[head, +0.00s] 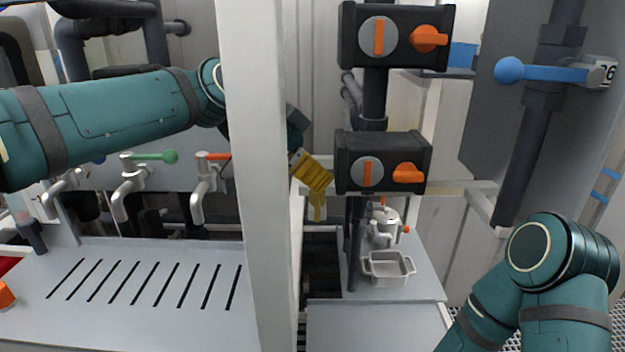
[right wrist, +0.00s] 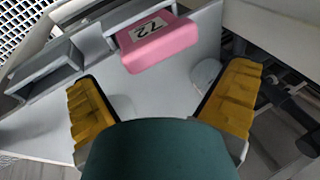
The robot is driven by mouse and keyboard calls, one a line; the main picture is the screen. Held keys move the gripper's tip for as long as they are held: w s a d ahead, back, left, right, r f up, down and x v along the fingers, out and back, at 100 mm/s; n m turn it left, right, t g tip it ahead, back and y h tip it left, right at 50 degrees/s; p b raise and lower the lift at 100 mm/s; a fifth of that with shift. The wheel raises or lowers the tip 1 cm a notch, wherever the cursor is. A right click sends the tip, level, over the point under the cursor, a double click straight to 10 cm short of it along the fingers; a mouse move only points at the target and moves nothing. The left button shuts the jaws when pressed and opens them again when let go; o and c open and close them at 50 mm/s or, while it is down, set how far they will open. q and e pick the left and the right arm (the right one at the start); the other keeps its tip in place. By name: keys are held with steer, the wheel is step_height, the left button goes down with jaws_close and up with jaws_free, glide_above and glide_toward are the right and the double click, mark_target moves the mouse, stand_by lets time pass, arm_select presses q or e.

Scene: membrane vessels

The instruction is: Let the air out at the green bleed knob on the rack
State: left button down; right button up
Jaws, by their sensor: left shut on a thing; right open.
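My left gripper (head: 313,180) shows in the head view just right of the white upright post, its yellow fingers left of the lower black box with dial (head: 383,162). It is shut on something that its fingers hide. I cannot make out a green bleed knob; a green lever (head: 155,156) sits on a tap at the left, away from the gripper. My right gripper (right wrist: 163,108) is open and empty in the right wrist view, its yellow fingers wide apart. In the head view only my right arm's links show.
The white post (head: 262,120) stands in front of my left wrist. An upper black box (head: 396,37) and a blue-handled valve (head: 545,72) are higher up. A metal tray (head: 388,270) and a small pot (head: 384,226) stand below. The right wrist view shows a pink block labelled 72 (right wrist: 150,50).

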arm_select(q)
steer(key=shift+s+f+n+t, duration=0.1)
steer(key=shift+n+t, duration=0.4)
steer(key=shift+n, duration=0.2)
steer(key=c, duration=0.7)
jaws_free()
steer(key=shift+d, duration=0.1)
steer(key=v, duration=1.2)
steer(key=shift+d+r, duration=0.2)
